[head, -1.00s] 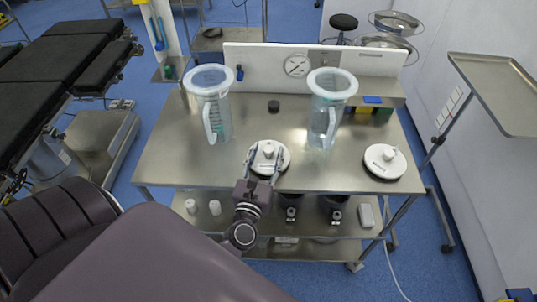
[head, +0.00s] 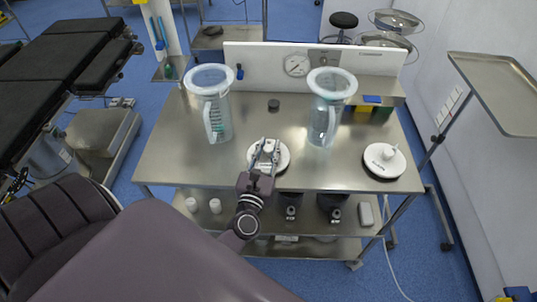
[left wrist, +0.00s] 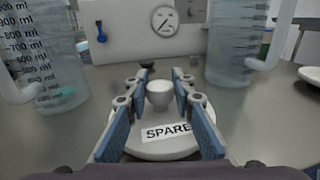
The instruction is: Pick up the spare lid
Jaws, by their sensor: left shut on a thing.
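The spare lid (head: 282,157) is a white disc with a central knob, lying on the steel trolley top (head: 180,165) between and in front of the two jugs. In the left wrist view the lid (left wrist: 165,152) carries a label reading SPARE. My left gripper (head: 267,148) is over the lid, with its fingers shut on the lid's knob (left wrist: 159,94). The gripper hides part of the lid in the head view. My right gripper is not in view.
Another white lid (head: 384,161) lies at the trolley's right end. A small dark cap (head: 273,105) lies between the jugs. A gauge panel (head: 250,60) stands at the back.

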